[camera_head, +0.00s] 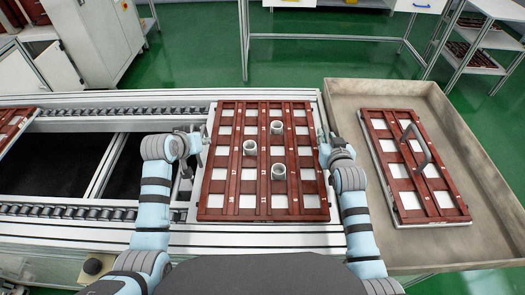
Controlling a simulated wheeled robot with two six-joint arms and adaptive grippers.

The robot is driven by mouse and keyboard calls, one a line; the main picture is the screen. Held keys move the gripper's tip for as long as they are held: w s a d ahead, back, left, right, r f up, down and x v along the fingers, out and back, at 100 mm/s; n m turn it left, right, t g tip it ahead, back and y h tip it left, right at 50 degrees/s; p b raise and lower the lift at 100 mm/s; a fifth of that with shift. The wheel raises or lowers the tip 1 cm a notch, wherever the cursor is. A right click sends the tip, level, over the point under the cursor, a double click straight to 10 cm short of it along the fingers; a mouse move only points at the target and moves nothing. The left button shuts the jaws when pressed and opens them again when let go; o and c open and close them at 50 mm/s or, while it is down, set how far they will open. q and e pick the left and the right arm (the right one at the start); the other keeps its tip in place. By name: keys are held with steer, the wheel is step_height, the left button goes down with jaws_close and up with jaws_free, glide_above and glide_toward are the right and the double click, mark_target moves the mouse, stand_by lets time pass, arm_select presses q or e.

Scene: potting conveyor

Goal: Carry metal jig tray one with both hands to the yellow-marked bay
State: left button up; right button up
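A flat tray (238,188) with a red-brown grid, white squares and a pale metal edge lies over the right end of the conveyor, squared to it. It seems to be the metal jig tray; I read no number on it. Three short white cylinders (278,171) stand on it. My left gripper (197,141) is at the tray's left edge, towards its far half. My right gripper (325,143) is at the right edge, about opposite. Their fingertips are too small and partly hidden to tell whether they grip the edge. No yellow-marked bay shows.
Right of the conveyor a grey bin (478,150) holds a similar red-brown tray (377,126) with a dark handle (424,150). Part of another tray (10,122) shows at far left. A white table (325,38) and a shelf rack (474,52) stand behind on green floor.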

arm_select(q)
jaws_close()
arm_select(e)
jaws_close()
arm_select(q)
steer(key=shift+r, duration=0.1)
arm_select(e)
steer(key=shift+r, duration=0.1)
